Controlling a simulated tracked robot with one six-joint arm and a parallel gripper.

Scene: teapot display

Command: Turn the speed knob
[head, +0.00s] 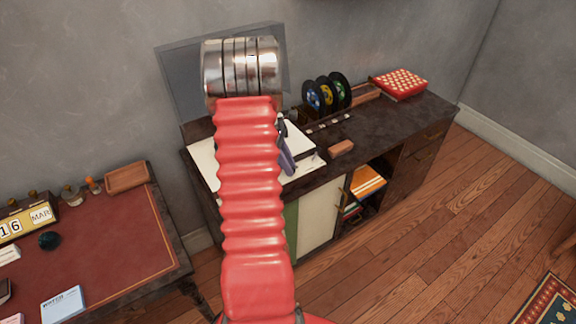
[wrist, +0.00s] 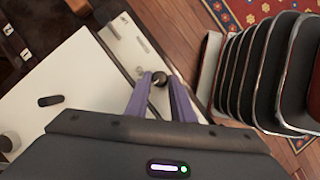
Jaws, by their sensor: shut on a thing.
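The white record player (head: 204,166) stands on the dark sideboard with its grey see-through lid (head: 178,75) raised behind it. My arm hides much of the player in the head view. In the wrist view, a small dark round knob (wrist: 159,77) sits at the player's pale control strip (wrist: 121,42). My gripper (wrist: 160,82) has its purple fingers shut on this knob, one on each side. In the head view, the purple fingers (head: 287,161) show at the right side of my arm, over the player's right part. The knob is not clear there.
On the sideboard (head: 392,122), a small brown block (head: 341,148) lies right of the player. Several record-like discs (head: 327,94) stand upright behind, near a red patterned box (head: 400,83). A red-topped desk (head: 95,235) stands left. Wooden floor (head: 450,210) is open in front.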

